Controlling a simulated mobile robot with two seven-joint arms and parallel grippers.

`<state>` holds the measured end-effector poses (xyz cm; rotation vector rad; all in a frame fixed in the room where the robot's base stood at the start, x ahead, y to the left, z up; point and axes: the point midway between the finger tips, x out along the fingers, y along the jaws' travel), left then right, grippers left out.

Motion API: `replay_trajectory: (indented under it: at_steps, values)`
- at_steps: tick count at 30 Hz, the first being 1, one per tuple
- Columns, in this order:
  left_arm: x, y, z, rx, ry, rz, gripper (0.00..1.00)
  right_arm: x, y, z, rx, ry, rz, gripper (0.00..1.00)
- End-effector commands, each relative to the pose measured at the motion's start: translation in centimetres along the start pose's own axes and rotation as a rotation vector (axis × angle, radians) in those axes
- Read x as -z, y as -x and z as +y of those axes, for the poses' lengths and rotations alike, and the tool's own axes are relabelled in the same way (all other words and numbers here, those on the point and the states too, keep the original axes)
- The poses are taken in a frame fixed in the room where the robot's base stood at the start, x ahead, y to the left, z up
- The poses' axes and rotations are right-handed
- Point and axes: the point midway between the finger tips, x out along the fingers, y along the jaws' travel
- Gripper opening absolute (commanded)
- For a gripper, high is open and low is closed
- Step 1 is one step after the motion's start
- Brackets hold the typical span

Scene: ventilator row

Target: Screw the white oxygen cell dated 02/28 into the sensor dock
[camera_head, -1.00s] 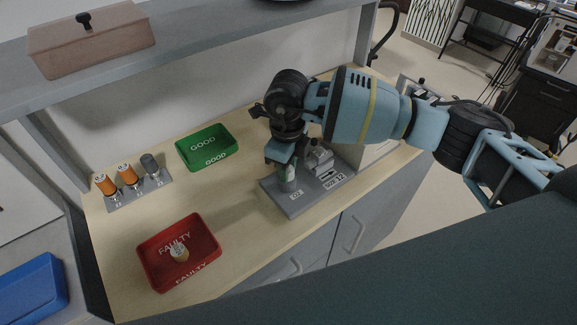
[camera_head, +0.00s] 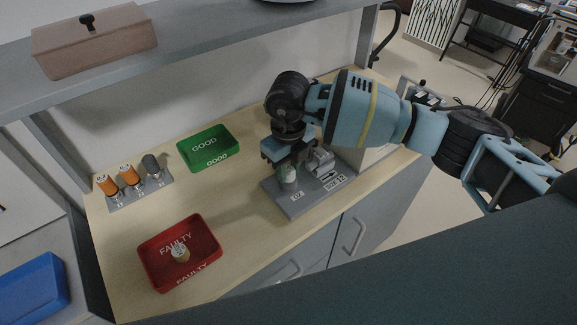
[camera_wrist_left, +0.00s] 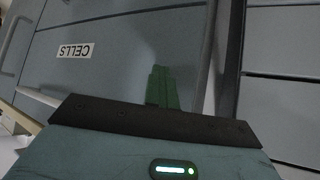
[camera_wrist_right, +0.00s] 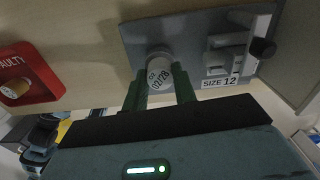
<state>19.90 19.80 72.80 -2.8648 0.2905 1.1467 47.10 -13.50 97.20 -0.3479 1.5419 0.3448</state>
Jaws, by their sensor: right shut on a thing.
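The white oxygen cell marked 02/28 (camera_wrist_right: 158,75) stands between the two green fingers of my right gripper (camera_wrist_right: 160,94), which is shut on it. The cell is at the left part of the grey sensor dock (camera_wrist_right: 198,28), label up. In the head view my right gripper (camera_head: 288,166) points down over the dock (camera_head: 301,206), with the cell (camera_head: 288,177) partly hidden by it. How deep the cell sits in the dock is hidden. My left gripper (camera_wrist_left: 162,88) shows in its wrist view with its green fingers together, empty, in front of grey cabinet fronts.
A red FAULTY bin (camera_head: 204,222) holds one orange cell (camera_head: 181,254). A green GOOD bin (camera_head: 232,137) is empty. A grey rack (camera_head: 127,203) at the left holds two orange cells and a grey one. The middle counter is clear. A shelf (camera_head: 200,27) overhangs the back.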

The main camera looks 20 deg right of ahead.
Motion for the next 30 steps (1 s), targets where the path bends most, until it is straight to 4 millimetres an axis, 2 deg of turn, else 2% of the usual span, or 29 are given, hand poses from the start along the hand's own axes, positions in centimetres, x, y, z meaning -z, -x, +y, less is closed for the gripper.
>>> replay_trajectory:
  at_steps: [1,9,26,30]
  values:
    - [0.68,-0.04,-0.15,0.003,-0.002,0.017,0.00,-0.05,0.19,0.02,0.000,-0.057,-0.003,0.04]
    - [0.69,-0.03,-0.15,0.003,-0.002,0.017,0.00,-0.05,0.18,0.04,-0.001,-0.325,-0.002,0.04]
    - [0.71,-0.02,-0.14,0.003,-0.002,0.018,0.00,-0.07,0.16,0.01,0.000,-0.359,-0.003,0.04]
    - [0.71,-0.02,-0.14,0.003,-0.002,0.018,0.00,-0.07,0.16,0.01,-0.001,-0.451,-0.003,0.04]
